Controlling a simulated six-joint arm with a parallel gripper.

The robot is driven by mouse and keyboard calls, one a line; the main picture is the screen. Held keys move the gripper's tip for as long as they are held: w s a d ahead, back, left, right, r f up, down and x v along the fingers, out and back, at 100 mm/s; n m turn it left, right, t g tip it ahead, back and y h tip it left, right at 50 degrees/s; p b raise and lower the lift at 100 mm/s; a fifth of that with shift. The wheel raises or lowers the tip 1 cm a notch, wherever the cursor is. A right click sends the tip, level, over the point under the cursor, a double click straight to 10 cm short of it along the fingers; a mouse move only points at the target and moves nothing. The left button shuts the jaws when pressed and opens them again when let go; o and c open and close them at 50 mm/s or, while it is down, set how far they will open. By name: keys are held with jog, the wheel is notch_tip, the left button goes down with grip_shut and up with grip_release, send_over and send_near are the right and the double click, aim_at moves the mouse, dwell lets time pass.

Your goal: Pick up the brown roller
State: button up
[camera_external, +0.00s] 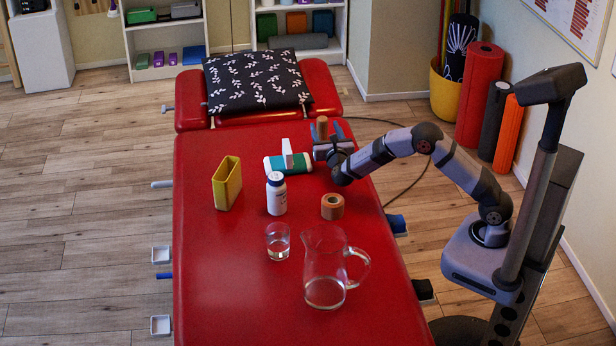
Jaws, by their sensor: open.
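The brown roller (322,126) stands upright on the red treatment table (215,290), towards its far end near the black patterned pillow. My gripper (326,132) reaches in from the right, low over the table, with its fingers pointing away towards the far end. The fingers are open, one on each side of the roller, so the roller appears between them. The lower part of the roller is hidden by the gripper body. I cannot tell whether either finger touches it.
The pillow (256,80) lies beyond.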

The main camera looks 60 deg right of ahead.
aim_at(324, 124)
jog(key=shift+x, duration=2.6)
jog(key=c, duration=1.2)
